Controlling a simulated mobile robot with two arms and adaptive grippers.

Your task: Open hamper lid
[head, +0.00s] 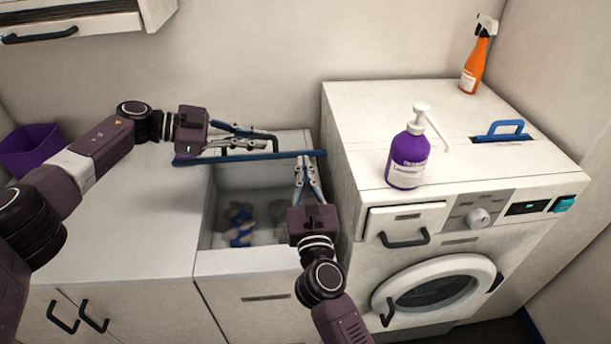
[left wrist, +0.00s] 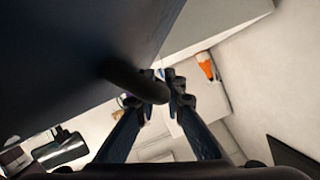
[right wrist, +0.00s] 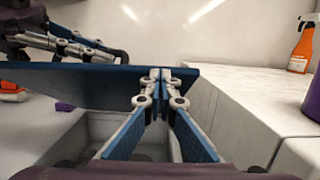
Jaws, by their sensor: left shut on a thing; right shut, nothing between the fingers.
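The white hamper (head: 255,263) stands between the counter and the washer, its inside uncovered, with brown and blue items (head: 240,228) in it. Its blue-edged lid (head: 250,157) is raised over the opening and looks nearly edge-on in the head view; the lid (right wrist: 80,82) crosses the right wrist view. My left gripper (head: 263,138) is shut on the black lid handle (left wrist: 137,80). My right gripper (head: 306,163) is shut and empty, its fingertips at the lid's right end. The right wrist view shows them against or very close to the lid; contact is unclear.
The washer (head: 345,130) stands right of the hamper, with a purple pump bottle (head: 408,160), an orange spray bottle (head: 478,60) and a blue handle (head: 503,129) on top. The counter (head: 130,225) on the left is mostly clear, with a purple bin (head: 30,150) at its far end.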

